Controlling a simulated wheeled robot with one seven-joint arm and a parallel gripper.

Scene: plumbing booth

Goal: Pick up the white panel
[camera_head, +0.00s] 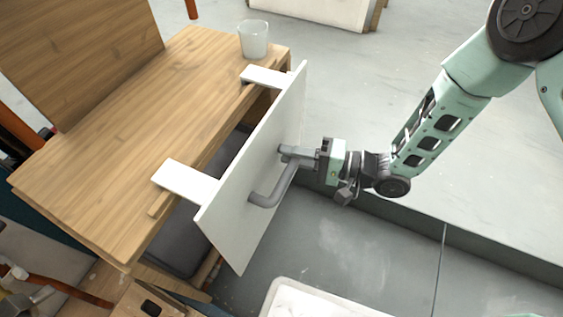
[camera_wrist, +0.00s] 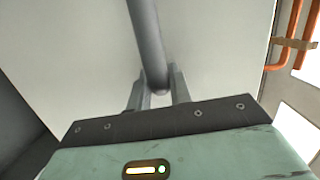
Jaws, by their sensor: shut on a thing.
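The white panel (camera_head: 236,199) hangs upright at the front edge of the wooden bench. Two white brackets, one near (camera_head: 184,182) and one far (camera_head: 264,77), reach from it over the bench top. A grey bar handle (camera_head: 272,193) is fixed to its outer face. My gripper (camera_head: 288,153) is shut on the handle near its far end. In the wrist view my fingers (camera_wrist: 158,90) close on both sides of the handle (camera_wrist: 147,45), with the panel (camera_wrist: 85,50) filling the background.
The wooden bench (camera_head: 110,140) has a glass cup (camera_head: 253,39) at its far right corner, close to the far bracket. A dark bin (camera_head: 185,235) is under the bench. A white basin (camera_head: 318,302) stands at the bottom.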

